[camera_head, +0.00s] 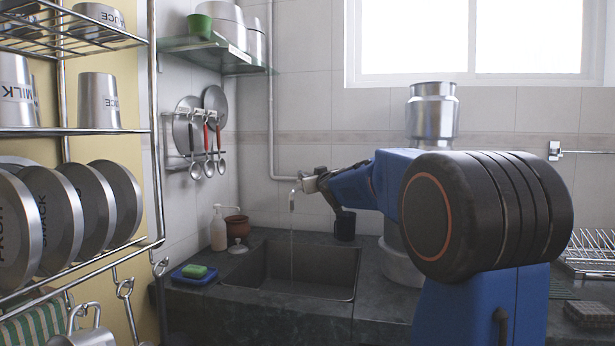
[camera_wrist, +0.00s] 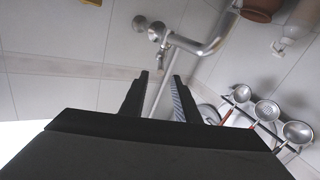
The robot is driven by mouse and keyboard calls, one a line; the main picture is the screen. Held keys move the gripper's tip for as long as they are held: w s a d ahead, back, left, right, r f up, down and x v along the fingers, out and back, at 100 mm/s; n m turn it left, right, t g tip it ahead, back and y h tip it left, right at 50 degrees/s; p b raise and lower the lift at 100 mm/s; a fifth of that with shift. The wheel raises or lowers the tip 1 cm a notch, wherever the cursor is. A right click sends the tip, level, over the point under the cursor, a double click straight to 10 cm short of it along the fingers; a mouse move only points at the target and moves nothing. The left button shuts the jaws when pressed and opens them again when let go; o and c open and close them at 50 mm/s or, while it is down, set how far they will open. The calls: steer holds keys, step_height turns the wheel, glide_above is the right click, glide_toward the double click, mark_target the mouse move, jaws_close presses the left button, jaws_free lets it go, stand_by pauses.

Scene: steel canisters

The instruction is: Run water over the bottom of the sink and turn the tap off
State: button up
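The metal tap (camera_head: 309,183) is on the tiled wall above the dark stone sink (camera_head: 325,277). A thin stream of water (camera_head: 291,240) falls from its spout into the sink. In the wrist view the tap (camera_wrist: 205,45) lies just beyond my fingertips, with its spout bending to the upper right. My gripper (camera_wrist: 161,75) is open, its two black fingers apart with no object held between them. I cannot tell whether a finger touches the tap.
A soap dispenser (camera_head: 218,228), brown pot (camera_head: 237,225) and green sponge (camera_head: 195,271) stand left of the sink. A dark mug (camera_head: 345,225) stands behind it. Ladles (camera_head: 208,165) hang on the left wall. A steel canister (camera_head: 432,112) stands behind my arm.

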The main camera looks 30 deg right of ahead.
steer(key=shift+s+a, duration=0.25)
steer(key=shift+s, duration=1)
steer(key=shift+s+a, duration=0.2)
steer(key=shift+s, duration=1.05)
